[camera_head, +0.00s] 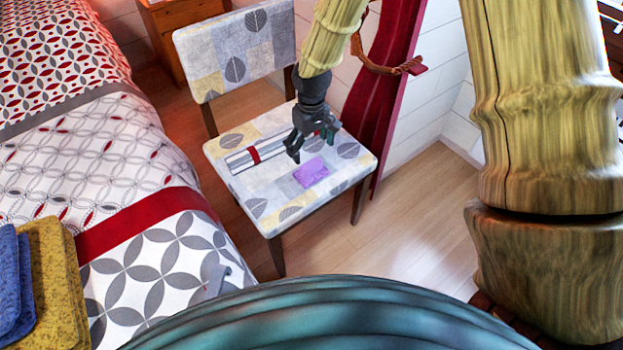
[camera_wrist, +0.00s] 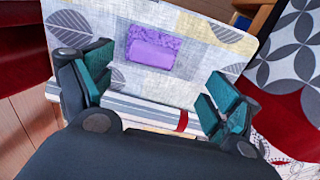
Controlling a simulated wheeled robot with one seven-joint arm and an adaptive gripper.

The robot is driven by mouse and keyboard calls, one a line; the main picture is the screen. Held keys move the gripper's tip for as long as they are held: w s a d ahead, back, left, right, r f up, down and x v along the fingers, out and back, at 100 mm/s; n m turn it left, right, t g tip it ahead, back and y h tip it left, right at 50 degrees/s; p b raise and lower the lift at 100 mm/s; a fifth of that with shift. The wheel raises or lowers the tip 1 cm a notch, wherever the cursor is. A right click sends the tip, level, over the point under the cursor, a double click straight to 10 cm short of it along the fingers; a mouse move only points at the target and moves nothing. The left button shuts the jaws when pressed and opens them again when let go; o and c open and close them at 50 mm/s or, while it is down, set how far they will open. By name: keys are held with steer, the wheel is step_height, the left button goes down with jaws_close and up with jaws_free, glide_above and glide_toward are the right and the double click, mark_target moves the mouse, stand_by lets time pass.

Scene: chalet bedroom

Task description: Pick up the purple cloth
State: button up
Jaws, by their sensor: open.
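The purple cloth (camera_head: 311,172) is a small folded piece lying flat on the seat of a patterned chair (camera_head: 262,207). My gripper (camera_head: 313,146) is above the seat, just behind the cloth in the head view. In the wrist view the cloth (camera_wrist: 152,47) lies beyond the fingertips, between the two fingers in width. The gripper (camera_wrist: 155,85) is open and empty, with its teal finger pads apart. It does not appear to touch the cloth.
A striped item with a red band (camera_head: 255,154) lies on the seat, under my gripper in the wrist view. The chair's backrest (camera_head: 237,48) rises behind. A bed (camera_head: 120,190) with folded yellow (camera_head: 58,285) and blue towels (camera_head: 10,290) is at left. A red curtain (camera_head: 385,95) hangs at right.

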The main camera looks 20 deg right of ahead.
mark_target(311, 163)
steer(key=shift+w+d+r, duration=0.15)
steer(key=shift+w+r, duration=0.2)
steer(key=shift+w, duration=0.15)
step_height(311, 163, down, 10)
steer(key=b, duration=0.2)
steer(key=shift+w+d+f+b, duration=0.1)
steer(key=shift+d+f+b, duration=0.05)
steer(key=shift+f+b, duration=0.15)
steer(key=shift+r, duration=0.1)
steer(key=c, duration=1.2)
